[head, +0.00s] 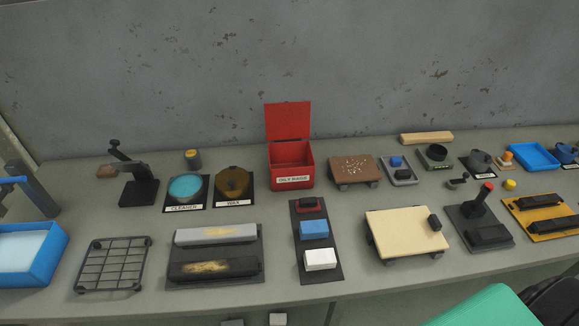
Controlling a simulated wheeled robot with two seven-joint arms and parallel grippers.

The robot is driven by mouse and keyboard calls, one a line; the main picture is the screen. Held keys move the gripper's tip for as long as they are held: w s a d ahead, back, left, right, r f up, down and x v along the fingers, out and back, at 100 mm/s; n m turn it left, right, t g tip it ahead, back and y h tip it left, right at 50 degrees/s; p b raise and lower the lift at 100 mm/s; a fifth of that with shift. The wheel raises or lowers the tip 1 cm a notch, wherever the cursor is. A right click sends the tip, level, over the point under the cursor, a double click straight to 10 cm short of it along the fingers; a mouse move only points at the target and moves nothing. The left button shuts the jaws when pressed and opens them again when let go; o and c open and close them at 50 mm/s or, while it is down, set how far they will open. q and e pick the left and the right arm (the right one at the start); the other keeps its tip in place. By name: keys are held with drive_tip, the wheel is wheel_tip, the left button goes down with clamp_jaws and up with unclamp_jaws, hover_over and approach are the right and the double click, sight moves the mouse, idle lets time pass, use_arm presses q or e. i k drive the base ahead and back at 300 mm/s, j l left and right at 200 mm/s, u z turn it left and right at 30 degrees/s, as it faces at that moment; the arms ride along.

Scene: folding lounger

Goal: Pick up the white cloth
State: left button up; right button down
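The white cloth (320,260) looks like a small folded block. It lies at the near end of a narrow dark mat (325,279), close to the bench's front edge. A blue folded piece (314,230) lies behind it on the same mat, and a dark piece with red edges (311,205) lies at the far end. The cloth's top and front are uncovered. I cannot make out either of my grippers in the head view, and nothing touches the cloth.
A red open-lidded box (291,175) stands behind the mat. A dark tray with two bars (215,278) is to the left, and a cream board (408,234) to the right. Bare grey bench (350,285) lies beside the cloth. A green rounded object (485,308) is at bottom right.

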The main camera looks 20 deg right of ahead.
sight(323, 259)
drive_tip(key=z, duration=0.9)
